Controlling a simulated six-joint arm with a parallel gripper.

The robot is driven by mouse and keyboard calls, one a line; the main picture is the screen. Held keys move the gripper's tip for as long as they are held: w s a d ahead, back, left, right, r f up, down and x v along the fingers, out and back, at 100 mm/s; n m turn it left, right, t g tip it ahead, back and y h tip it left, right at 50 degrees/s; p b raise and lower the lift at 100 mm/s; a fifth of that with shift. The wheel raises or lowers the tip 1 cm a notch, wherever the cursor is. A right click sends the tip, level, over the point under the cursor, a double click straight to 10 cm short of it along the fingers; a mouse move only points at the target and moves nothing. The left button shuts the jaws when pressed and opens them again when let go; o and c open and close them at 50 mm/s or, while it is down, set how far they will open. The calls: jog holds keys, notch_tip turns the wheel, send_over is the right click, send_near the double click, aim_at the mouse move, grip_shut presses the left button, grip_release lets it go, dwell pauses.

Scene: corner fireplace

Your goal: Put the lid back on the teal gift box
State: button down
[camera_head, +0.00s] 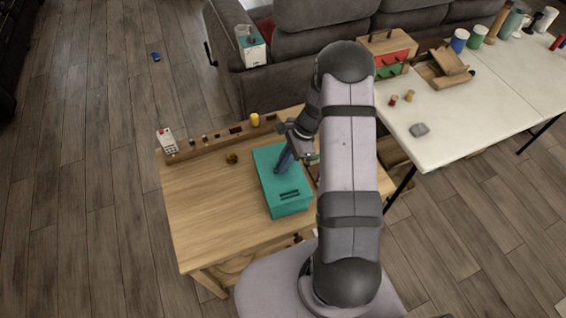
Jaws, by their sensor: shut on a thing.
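The teal gift box (290,211) stands on the wooden table. Its teal lid (271,188) covers the top, with dark slot-like marks near the front end. The picture is too small to tell whether the lid sits fully down or slightly above the box. My gripper (282,166) reaches down from above onto the middle of the lid and is shut on it. The fingertips and the part they hold are mostly hidden by the gripper itself.
The wooden table (205,215) is clear left of the box, apart from a small dark round object (232,158). A rail with small items, a yellow cup (255,119) and a white remote-like device (167,140) line the back edge. A white table (450,130) stands at right.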

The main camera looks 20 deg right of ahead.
jog(key=shift+f+b, duration=1.1)
jog(key=shift+f, duration=0.5)
dwell(0.3)
jog(key=c, duration=1.8)
grip_release()
jog(key=shift+o, duration=0.2)
jog(key=shift+b+v, duration=0.95)
jog(key=shift+v, duration=2.7)
